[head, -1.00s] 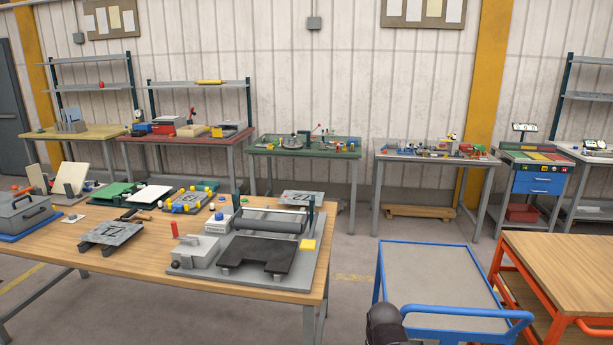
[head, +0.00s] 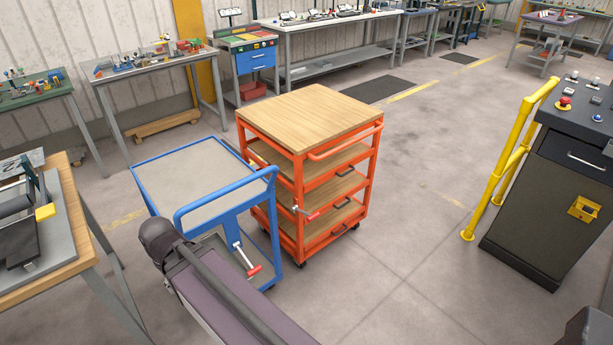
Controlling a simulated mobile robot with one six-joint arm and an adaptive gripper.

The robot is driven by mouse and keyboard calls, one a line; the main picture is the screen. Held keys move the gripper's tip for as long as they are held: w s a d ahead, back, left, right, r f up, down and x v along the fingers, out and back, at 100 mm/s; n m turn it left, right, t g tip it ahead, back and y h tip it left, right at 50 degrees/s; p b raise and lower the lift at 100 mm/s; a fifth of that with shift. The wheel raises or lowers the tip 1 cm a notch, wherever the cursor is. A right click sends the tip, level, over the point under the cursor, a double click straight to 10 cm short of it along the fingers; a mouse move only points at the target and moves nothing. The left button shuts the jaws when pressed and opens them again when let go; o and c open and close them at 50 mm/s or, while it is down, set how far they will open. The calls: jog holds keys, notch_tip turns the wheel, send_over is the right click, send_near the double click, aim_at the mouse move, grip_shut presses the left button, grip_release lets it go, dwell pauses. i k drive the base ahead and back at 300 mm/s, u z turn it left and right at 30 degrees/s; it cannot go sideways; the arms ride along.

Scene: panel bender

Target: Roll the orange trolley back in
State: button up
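The orange trolley (head: 302,177) stands in the middle of the head view. It has a bare wooden top, wooden shelves below with dark handles, and an orange push handle (head: 345,141) at its near right top edge. A lever with a red grip (head: 311,215) sticks out low on its near side. The blue trolley (head: 190,180) stands close on its left, with a grey top, a raised blue handle and its own red-gripped lever (head: 252,270). Part of my arm shows at the bottom, in front of the blue trolley. My gripper is not in view.
A wooden workbench (head: 82,235) stands at the left edge. A yellow rail (head: 497,160) and a dark control console (head: 545,210) stand at the right. Benches line the back wall. The floor (head: 410,215) between the orange trolley and the rail is clear.

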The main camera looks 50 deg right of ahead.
aim_at(304, 123)
jog(key=z, duration=1.65)
jog(key=i, duration=0.6)
jog(key=u, duration=0.1)
jog(key=k, duration=0.6)
